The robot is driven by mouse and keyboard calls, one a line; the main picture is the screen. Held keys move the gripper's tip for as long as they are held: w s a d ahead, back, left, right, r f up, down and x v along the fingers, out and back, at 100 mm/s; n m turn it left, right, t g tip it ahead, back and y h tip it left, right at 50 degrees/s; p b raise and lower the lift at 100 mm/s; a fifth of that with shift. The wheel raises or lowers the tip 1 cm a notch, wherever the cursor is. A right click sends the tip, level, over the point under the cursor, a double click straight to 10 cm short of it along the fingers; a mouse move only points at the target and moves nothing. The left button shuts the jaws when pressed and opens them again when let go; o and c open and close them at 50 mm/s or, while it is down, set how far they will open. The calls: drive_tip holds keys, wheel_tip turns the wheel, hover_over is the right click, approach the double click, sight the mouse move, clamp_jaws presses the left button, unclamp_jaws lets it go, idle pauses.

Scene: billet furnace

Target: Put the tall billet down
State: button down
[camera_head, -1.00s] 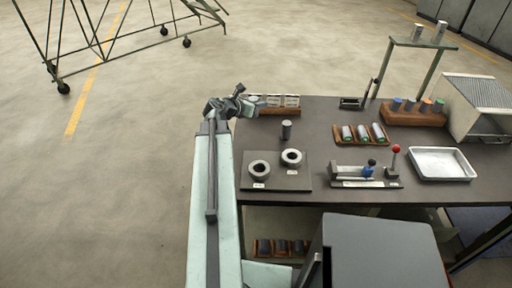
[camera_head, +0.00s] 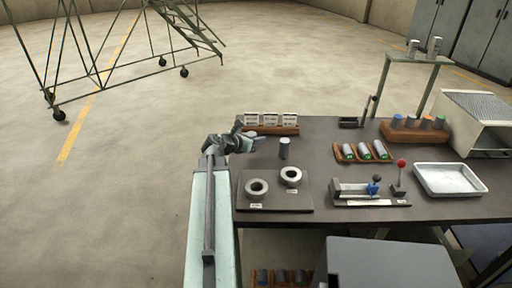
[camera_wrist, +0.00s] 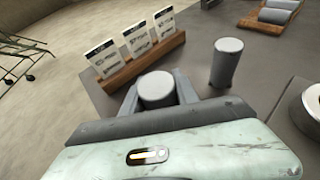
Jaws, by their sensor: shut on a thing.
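My gripper (camera_wrist: 158,98) is shut on a grey cylinder, the tall billet (camera_wrist: 157,88), seen mostly from its top end. In the head view my gripper (camera_head: 252,141) is over the table's left back corner, just in front of the card rack. Whether the held billet touches the table is hidden. A second grey billet (camera_wrist: 227,62) stands upright on the table to the right of my gripper, apart from it; it also shows in the head view (camera_head: 284,148).
A wooden rack with white cards (camera_wrist: 138,62) is close behind the held billet. A dark plate with two rings (camera_head: 274,203) lies nearer. Rows of small cylinders (camera_head: 362,153), a lever fixture (camera_head: 368,192) and a metal tray (camera_head: 450,168) stand to the right.

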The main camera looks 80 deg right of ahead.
wheel_tip(320, 180, down, 2)
drive_tip(key=shift+f+b, duration=0.15)
drive_tip(key=shift+b, duration=0.4)
drive_tip(key=c, duration=1.4)
unclamp_jaws()
drive_tip(key=o, duration=0.5)
